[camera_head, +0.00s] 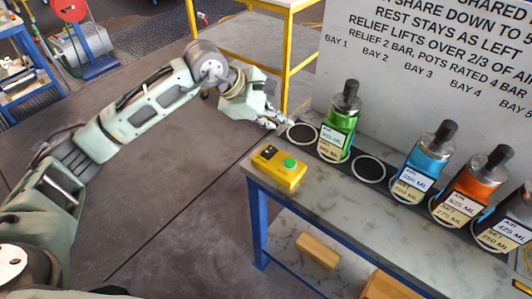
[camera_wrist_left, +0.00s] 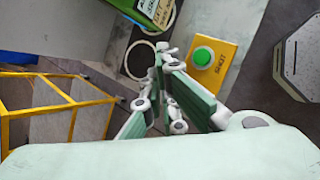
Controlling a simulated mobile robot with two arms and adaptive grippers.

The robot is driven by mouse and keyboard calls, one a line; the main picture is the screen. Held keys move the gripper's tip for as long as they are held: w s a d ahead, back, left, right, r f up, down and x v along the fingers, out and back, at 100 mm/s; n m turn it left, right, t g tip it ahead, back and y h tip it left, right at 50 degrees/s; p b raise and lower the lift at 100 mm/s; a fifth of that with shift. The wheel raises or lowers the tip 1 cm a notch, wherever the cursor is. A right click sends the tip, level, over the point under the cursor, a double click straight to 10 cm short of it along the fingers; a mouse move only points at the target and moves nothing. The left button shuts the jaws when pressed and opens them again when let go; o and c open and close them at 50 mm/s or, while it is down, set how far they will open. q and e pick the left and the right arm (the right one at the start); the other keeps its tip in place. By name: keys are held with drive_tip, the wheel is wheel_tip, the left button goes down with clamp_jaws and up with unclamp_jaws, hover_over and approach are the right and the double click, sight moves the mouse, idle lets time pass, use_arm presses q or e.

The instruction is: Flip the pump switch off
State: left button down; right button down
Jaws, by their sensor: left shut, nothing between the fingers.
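A yellow control box (camera_head: 280,167) sits at the left front corner of the bench, with a green round button (camera_head: 290,162) and a small dark patch on top; I cannot tell whether that patch is a switch. In the left wrist view the box (camera_wrist_left: 211,58) shows its green button (camera_wrist_left: 202,56) and a printed word like SHOT. My left gripper (camera_head: 281,123) is shut and empty, above the bench's left end, behind the box and beside an empty ring. In the left wrist view its fingers (camera_wrist_left: 166,52) meet left of the box, apart from it. My right gripper is out of view.
A green vessel (camera_head: 337,128) stands right of the empty ring (camera_head: 302,133). Blue (camera_head: 420,166), orange (camera_head: 471,190) and further vessels line the bench (camera_head: 335,193). A white sign board (camera_head: 420,70) rises behind. A yellow-framed table (camera_head: 288,45) stands at the back.

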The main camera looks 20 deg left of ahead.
use_arm(q)
drive_tip(key=b, duration=0.3)
hover_over(269, 151)
drive_tip(key=d, duration=0.1)
drive_tip(key=f, duration=0.5)
drive_tip(key=shift+s+d+f, duration=0.2)
drive_tip(key=shift+s+f, duration=0.05)
drive_tip(key=shift+s, duration=0.05)
drive_tip(key=shift+s+f+b, duration=0.1)
drive_tip(key=shift+f+b, duration=0.5)
drive_tip(key=shift+s+f+b, duration=0.1)
drive_tip(key=shift+f+b, duration=0.25)
drive_tip(key=shift+b, duration=0.2)
drive_tip(key=shift+a+f+b, duration=0.1)
drive_tip(key=shift+f+b, duration=0.25)
drive_tip(key=shift+b, duration=0.1)
idle(0.7)
drive_tip(key=shift+r, duration=0.1)
drive_tip(key=shift+r, duration=0.7)
